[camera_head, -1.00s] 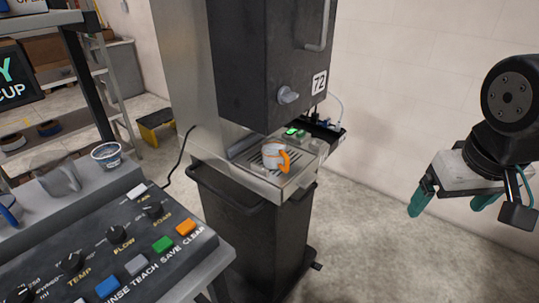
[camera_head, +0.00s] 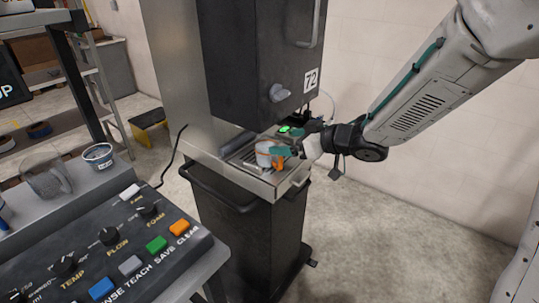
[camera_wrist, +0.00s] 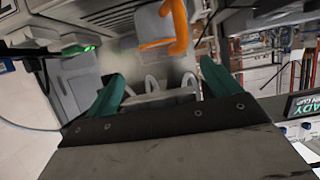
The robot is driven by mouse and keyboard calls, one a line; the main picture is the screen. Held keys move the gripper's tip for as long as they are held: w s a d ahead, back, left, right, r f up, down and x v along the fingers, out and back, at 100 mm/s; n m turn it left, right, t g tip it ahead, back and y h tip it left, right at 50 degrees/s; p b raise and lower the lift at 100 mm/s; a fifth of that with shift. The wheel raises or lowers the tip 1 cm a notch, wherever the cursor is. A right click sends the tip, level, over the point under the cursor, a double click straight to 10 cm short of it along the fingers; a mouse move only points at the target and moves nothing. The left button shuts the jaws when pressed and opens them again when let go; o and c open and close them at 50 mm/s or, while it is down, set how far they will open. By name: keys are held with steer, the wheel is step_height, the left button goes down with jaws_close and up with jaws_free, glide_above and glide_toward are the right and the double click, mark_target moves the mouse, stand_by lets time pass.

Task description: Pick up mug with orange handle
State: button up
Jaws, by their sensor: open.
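The mug (camera_head: 263,153), pale with an orange handle (camera_head: 279,162), stands upright on the slatted drip tray (camera_head: 240,156) under the dispenser head. My gripper (camera_head: 283,151) has come in from the right, at the mug's handle side, and partly covers the mug. In the wrist view the orange handle (camera_wrist: 178,30) shows just beyond my gripper (camera_wrist: 162,72), whose two teal fingers are spread apart with nothing between the tips. The handle lies roughly between the lines of the two fingers. I cannot tell whether a finger touches the mug.
The dark dispenser body (camera_head: 255,70), marked 72, hangs low above the tray. A green light (camera_head: 284,129) glows behind the mug. A control panel (camera_head: 120,255) with knobs and buttons fills the lower left, with a small cup (camera_head: 98,156) behind it. The floor at right is clear.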

mark_target(277, 144)
steer(key=x, duration=0.7)
steer(key=shift+s+f, duration=0.2)
steer(key=shift+s, duration=0.1)
steer(key=c, duration=1.3)
